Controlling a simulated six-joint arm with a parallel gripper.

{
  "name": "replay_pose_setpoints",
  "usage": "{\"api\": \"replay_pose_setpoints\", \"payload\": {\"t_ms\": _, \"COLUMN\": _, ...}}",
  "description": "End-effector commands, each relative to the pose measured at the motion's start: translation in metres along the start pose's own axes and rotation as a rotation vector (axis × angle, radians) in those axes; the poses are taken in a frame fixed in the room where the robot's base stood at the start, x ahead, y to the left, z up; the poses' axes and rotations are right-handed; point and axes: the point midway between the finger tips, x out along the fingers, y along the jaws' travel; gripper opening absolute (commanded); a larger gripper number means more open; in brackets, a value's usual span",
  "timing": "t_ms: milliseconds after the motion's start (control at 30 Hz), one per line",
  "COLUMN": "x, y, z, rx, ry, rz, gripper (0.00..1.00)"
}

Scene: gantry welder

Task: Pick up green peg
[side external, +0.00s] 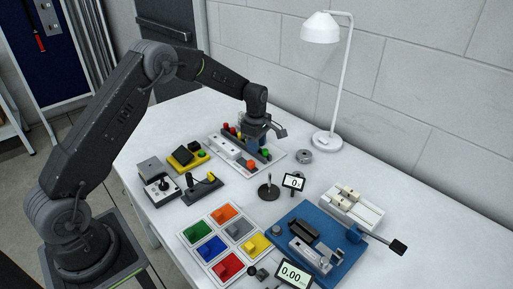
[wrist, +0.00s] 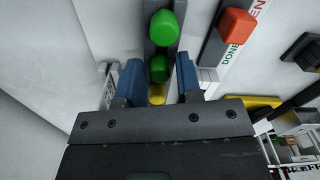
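In the wrist view two green pieces lie in line on a grey strip (wrist: 149,42). The farther green peg (wrist: 162,28) is beyond the fingertips. The nearer green peg (wrist: 160,68) shows between the two blue fingers of my gripper (wrist: 157,78), with gaps at both sides. My gripper is open and holds nothing that I can see. In the side view my gripper (side external: 262,134) is low over the peg board (side external: 224,150), and a green peg (side external: 265,152) shows just below and beside it. The fingertips are partly hidden there.
A yellow piece (wrist: 157,94) is nearer my palm, on the same line. A white lamp (side external: 331,138), a small stand (side external: 268,190) and colored trays (side external: 225,240) surround the board.

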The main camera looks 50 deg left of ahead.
Motion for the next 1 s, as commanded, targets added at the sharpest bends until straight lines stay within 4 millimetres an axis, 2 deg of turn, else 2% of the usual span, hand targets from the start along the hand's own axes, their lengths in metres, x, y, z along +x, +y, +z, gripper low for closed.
{"api": "replay_pose_setpoints", "payload": {"t_ms": 33, "x": 0.0, "y": 0.0, "z": 0.0, "rx": 0.0, "ry": 0.0, "rz": 0.0, "gripper": 0.27}}
{"api": "replay_pose_setpoints", "payload": {"t_ms": 333, "x": 0.0, "y": 0.0, "z": 0.0, "rx": 0.0, "ry": 0.0, "rz": 0.0, "gripper": 0.0}}
{"api": "replay_pose_setpoints", "payload": {"t_ms": 600, "x": -0.001, "y": 0.0, "z": 0.0, "rx": 0.0, "ry": 0.0, "rz": 0.001, "gripper": 0.0}}
{"api": "replay_pose_setpoints", "payload": {"t_ms": 733, "x": -0.008, "y": 0.001, "z": 0.0, "rx": 0.0, "ry": 0.0, "rz": 0.003, "gripper": 0.0}}
{"api": "replay_pose_setpoints", "payload": {"t_ms": 867, "x": -0.022, "y": 0.001, "z": 0.0, "rx": 0.0, "ry": 0.001, "rz": 0.003, "gripper": 0.0}}
{"api": "replay_pose_setpoints", "payload": {"t_ms": 1000, "x": -0.046, "y": -0.001, "z": -0.004, "rx": -0.002, "ry": 0.002, "rz": 0.003, "gripper": 0.0}}
